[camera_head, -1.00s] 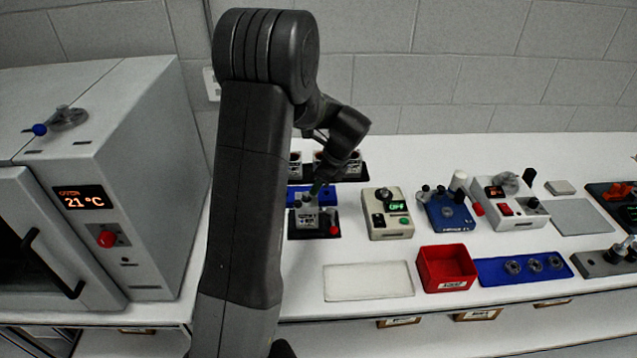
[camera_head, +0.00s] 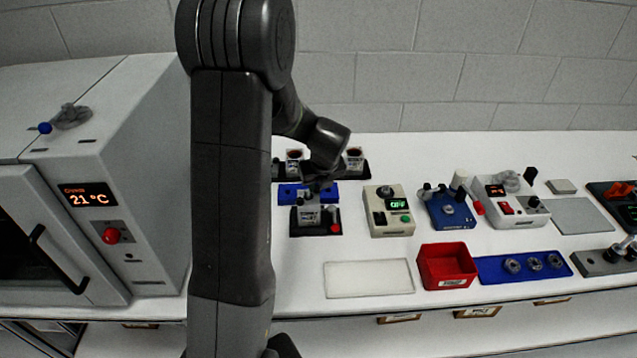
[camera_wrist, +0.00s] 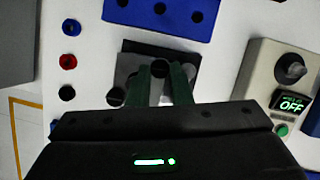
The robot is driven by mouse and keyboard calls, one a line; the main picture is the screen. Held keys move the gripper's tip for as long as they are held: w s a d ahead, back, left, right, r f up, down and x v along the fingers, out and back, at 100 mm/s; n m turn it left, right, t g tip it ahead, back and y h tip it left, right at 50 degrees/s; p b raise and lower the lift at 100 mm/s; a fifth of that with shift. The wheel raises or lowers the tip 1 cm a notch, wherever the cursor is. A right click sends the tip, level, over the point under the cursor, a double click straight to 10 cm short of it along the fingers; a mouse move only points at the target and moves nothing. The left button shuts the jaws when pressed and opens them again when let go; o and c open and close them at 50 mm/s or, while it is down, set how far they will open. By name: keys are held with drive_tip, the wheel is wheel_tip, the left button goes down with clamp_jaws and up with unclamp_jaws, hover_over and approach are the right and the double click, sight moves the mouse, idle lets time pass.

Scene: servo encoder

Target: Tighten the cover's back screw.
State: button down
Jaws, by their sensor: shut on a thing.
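The fixture (camera_head: 302,228) has a black base, a pale block with dark knobs and a red button, at mid-table in the head view. It also shows in the wrist view as a dark plate with grey parts (camera_wrist: 128,63). My gripper (camera_wrist: 160,72) reaches over it from the near side in the wrist view. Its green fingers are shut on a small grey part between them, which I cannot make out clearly. In the head view my gripper (camera_head: 319,184) is dark and small above the back of the fixture. The cover's back screw cannot be told apart; the fingers hide the middle.
A blue plate with holes (camera_wrist: 160,12) lies just behind the fixture. A beige box reading OFF (camera_head: 391,211) stands close on the right. A red bin (camera_head: 446,268) and a pale mat (camera_head: 369,279) lie in front. The oven (camera_head: 110,190) is at the left.

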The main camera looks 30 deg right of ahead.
drive_tip(key=shift+w+r+m, duration=0.15)
drive_tip(key=shift+r+m, duration=0.05)
drive_tip(key=shift+m, duration=0.3)
drive_tip(key=c, duration=1.3)
unclamp_jaws()
drive_tip(key=shift+f, duration=0.1)
drive_tip(key=shift+s, duration=0.2)
